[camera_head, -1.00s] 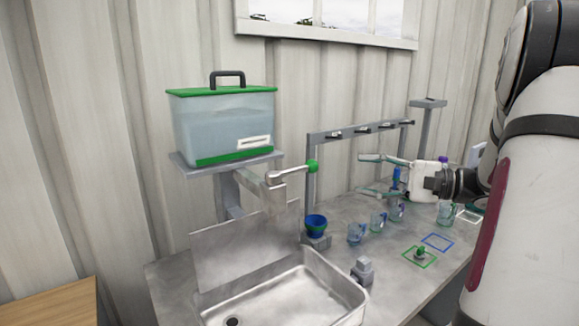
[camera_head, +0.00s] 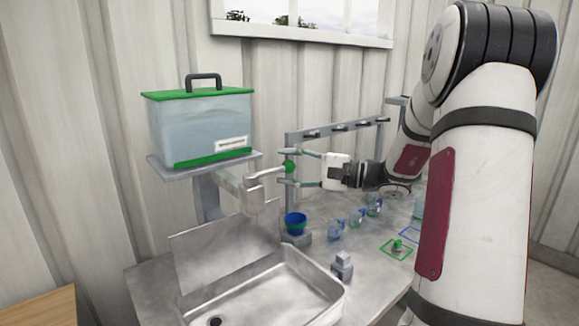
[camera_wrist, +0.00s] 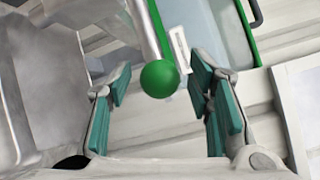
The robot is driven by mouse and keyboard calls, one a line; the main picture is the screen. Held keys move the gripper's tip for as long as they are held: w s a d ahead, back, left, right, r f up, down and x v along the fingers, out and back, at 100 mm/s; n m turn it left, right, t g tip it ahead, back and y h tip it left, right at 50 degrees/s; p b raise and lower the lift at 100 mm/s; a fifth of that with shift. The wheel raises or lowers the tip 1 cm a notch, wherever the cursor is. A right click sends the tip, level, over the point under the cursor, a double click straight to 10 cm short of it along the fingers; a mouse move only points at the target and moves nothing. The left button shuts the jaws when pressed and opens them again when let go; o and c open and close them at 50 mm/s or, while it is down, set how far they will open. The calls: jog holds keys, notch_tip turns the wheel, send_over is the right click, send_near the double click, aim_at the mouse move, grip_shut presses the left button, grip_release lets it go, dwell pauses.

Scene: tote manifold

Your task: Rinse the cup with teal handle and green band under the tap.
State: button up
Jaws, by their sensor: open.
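Several small clear cups stand in a row on the counter, among them a near cup (camera_head: 336,231), a middle cup (camera_head: 356,218) and a far cup (camera_head: 375,206). They are too small to tell which has the teal handle and green band. The tap (camera_head: 243,196) juts over the sink below the tank, with a lever ending in a green ball knob (camera_head: 289,167). My gripper (camera_head: 291,169) is open at the knob. In the wrist view my gripper (camera_wrist: 161,74) has the green knob (camera_wrist: 160,79) between its spread teal-padded fingers, with gaps on both sides.
The steel sink (camera_head: 327,290) lies in front of the tap. A green-lidded water tank (camera_head: 195,125) stands on a shelf. A blue bowl-like vessel (camera_head: 295,222) sits on a block beside the sink. A hook rail (camera_head: 335,128) stands behind my gripper.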

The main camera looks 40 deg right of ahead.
jog(key=shift+w+a, duration=0.15)
grip_shut()
jog(key=shift+s+a+m+t+h+b, duration=0.1)
jog(key=shift+s+m+t+h+b, duration=0.4)
jog(key=shift+s+m+h, duration=0.55)
jog(key=shift+s+a+m+t+h+b, duration=0.1)
jog(key=shift+s+m+t+h+b, duration=0.15)
jog(key=shift+s+m+t+h, duration=0.75)
jog(key=shift+w+n+g+h, duration=0.3)
jog(key=shift+w+n+h, duration=0.05)
jog(key=shift+w, duration=0.15)
grip_release()
jog(key=v, duration=1.2)
